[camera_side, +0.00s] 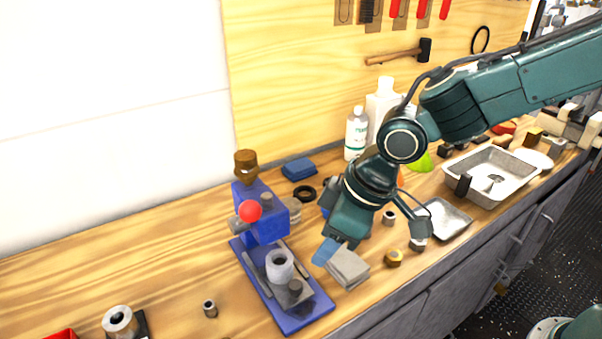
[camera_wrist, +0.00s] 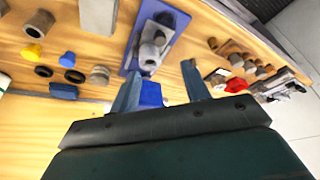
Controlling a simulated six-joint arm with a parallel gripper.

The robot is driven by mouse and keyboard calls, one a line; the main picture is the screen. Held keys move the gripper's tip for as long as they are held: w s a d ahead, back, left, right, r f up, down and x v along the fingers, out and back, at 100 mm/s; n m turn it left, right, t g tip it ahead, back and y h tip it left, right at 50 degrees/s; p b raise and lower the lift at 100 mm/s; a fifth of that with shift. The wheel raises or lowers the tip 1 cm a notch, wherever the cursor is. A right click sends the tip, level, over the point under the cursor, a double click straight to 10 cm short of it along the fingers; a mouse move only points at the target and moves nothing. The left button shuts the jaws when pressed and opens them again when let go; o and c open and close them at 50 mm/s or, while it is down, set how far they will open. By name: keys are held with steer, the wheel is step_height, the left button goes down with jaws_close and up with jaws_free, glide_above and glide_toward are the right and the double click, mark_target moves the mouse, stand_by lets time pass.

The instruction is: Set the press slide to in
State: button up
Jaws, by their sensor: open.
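The press (camera_side: 247,197) is blue, with a red ball knob (camera_side: 250,211) on its head, and stands on a blue base plate left of my gripper. On that base lies the grey press slide (camera_side: 309,298), with a light grey cup (camera_side: 279,266) and a dark knob (camera_side: 295,287) at its front end. The cup stands forward of the press head. The base (camera_wrist: 177,28) also shows at the top of the wrist view. My gripper (camera_side: 378,240) is open and empty, above the bench to the right of the press, apart from the slide. Its fingers (camera_wrist: 160,85) show spread in the wrist view.
A grey block (camera_side: 348,268) lies just right of the base, below my gripper. Brass and steel parts (camera_side: 394,258), a small tray (camera_side: 446,219) and a larger metal tray (camera_side: 530,164) are further right. Bottles (camera_side: 356,133) stand behind.

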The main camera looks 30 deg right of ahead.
mark_target(295, 284)
steer(key=shift+s, duration=0.1)
steer(key=shift+f, duration=0.1)
steer(key=shift+x, duration=6.8)
steer(key=shift+c, duration=0.2)
jaws_close()
